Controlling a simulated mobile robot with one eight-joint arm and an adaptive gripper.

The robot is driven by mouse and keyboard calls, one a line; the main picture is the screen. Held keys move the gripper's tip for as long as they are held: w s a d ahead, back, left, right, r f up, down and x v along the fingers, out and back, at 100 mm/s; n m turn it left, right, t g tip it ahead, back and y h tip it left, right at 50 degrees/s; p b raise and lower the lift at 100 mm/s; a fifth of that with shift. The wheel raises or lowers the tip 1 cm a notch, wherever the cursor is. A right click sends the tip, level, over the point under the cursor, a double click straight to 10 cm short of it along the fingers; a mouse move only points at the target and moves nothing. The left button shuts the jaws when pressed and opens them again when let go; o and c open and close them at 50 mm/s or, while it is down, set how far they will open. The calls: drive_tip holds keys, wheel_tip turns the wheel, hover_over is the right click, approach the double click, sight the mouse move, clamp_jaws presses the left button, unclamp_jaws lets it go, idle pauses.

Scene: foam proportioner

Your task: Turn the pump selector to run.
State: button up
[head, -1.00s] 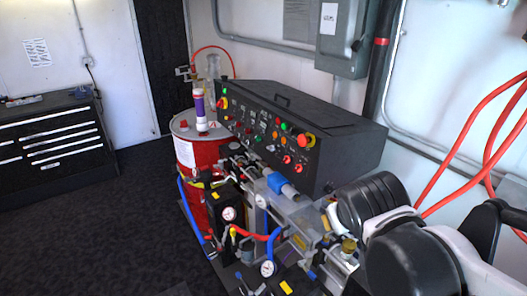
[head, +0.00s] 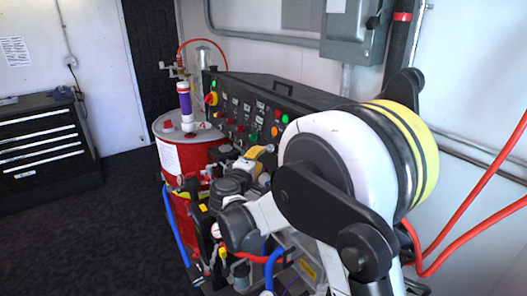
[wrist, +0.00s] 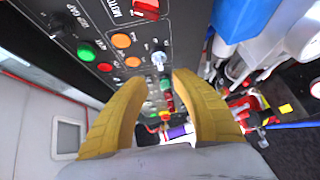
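The black control panel (head: 236,98) with its knobs and lamps shows in the head view, partly hidden behind my arm. In the wrist view the panel face (wrist: 190,15) fills the upper part. A silver selector knob (wrist: 158,60) stands out from it, just beyond and between my fingertips; its label is not readable, so I cannot tell if it is the pump selector. My gripper (wrist: 158,82) has two yellow fingers spread apart with nothing between them. No contact with the knob is visible. In the head view part of a yellow finger shows close to the panel.
Green (wrist: 87,51) and orange (wrist: 121,41) lamps and other controls surround the silver knob. Pump piping and blue parts (wrist: 240,18) lie close on the right. A red drum (head: 200,153) stands at the panel's far end. Red hoses (head: 480,215) hang at the right.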

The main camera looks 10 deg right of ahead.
sight(266, 149)
drive_tip(key=b+x, duration=0.2)
drive_tip(key=x, duration=0.7)
drive_tip(key=shift+d+f, duration=0.1)
drive_tip(key=shift+d, duration=0.05)
clamp_jaws()
